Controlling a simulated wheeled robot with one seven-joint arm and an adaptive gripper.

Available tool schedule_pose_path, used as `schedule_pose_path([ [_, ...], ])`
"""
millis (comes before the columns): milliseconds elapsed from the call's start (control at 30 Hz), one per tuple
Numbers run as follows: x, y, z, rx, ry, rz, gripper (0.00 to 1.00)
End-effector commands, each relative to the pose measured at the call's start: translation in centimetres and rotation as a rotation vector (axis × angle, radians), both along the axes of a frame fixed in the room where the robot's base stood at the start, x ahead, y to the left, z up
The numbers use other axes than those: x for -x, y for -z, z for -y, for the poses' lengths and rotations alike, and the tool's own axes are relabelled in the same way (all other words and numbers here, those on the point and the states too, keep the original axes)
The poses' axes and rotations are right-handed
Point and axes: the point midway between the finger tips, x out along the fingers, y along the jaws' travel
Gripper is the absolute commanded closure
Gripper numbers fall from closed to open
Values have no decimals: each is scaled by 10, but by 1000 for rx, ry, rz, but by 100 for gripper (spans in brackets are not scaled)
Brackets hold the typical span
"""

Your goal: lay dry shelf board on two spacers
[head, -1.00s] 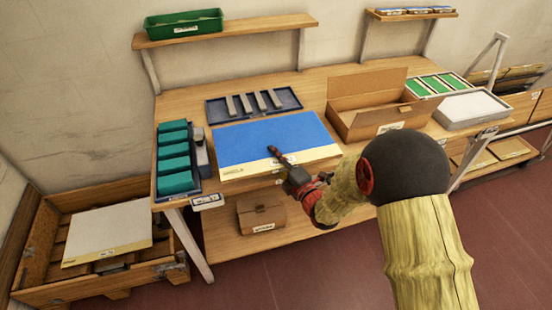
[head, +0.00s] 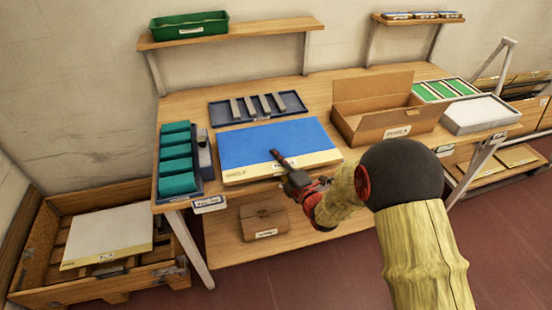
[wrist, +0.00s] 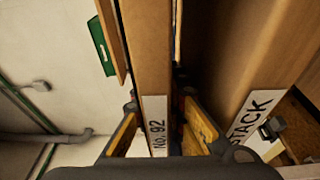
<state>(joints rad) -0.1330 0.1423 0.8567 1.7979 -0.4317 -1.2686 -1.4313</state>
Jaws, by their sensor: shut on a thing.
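A wide board with a blue top and a cream front strip (head: 270,142) lies over the front middle of the bench in the head view. My gripper (head: 285,163) is at its front edge, shut on it. In the wrist view the board's edge (wrist: 145,75), labelled No. 92, stands between my two fingers (wrist: 160,130). What lies under the board is hidden, so I cannot tell whether it rests on spacers. Several grey bars, likely spacers (head: 250,105), lie in a dark blue tray (head: 216,110) behind the board.
Teal blocks (head: 176,160) stand in a bin left of the board. An open carton (head: 385,122) is close on its right. A wooden crate (head: 40,285) holds a pale board (head: 108,233) at lower left. A closed carton (head: 262,215) sits on the lower shelf.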

Motion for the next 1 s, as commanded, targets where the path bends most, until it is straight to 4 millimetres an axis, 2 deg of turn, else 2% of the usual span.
schedule_pose_path([
  [333,-1,-3,0,-1,0,6,100],
  [1000,-1,6,0,-1,0,6,100],
])
